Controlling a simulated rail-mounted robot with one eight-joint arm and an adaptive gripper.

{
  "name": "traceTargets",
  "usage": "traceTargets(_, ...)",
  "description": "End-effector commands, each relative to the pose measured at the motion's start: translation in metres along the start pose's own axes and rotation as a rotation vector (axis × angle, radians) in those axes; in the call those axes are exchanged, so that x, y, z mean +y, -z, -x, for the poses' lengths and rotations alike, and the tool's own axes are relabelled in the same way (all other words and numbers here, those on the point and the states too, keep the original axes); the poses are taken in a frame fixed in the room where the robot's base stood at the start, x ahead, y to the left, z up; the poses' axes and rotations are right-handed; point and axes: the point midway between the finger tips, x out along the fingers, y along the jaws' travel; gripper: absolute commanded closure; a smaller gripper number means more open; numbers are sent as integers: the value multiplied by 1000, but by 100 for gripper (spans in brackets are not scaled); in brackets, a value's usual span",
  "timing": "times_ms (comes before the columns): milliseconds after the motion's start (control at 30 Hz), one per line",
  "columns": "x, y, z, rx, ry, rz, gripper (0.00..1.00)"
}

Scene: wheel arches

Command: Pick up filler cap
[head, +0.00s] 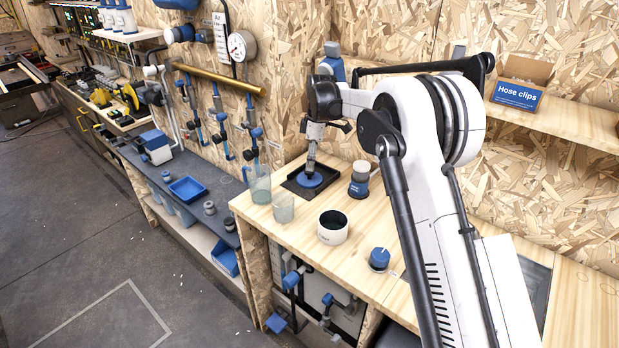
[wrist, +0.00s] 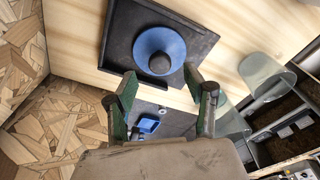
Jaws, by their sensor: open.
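A round blue piece with a dark knob at its centre, which looks like the filler cap (head: 309,181), lies in a square black tray (head: 290,187) on the wooden bench. In the wrist view the cap (wrist: 175,46) and the tray (wrist: 118,42) show just beyond my fingertips. My gripper (head: 311,168) points down over the cap. In the wrist view my gripper (wrist: 160,78) is open, its two fingers apart with nothing between them.
Clear cups (head: 260,185) stand beside the tray; one shows near my right finger in the wrist view (wrist: 265,75). A white pot (head: 333,228), a blue-lidded jar (head: 380,260) and a grey-and-blue container (head: 359,180) stand on the bench. A board wall (head: 290,90) rises behind.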

Motion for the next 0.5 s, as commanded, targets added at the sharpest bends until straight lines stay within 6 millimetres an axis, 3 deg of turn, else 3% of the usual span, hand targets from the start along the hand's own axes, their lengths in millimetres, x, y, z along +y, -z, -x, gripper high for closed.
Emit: traceTargets(500, 0, 0, -49, 0, 0, 0, 52)
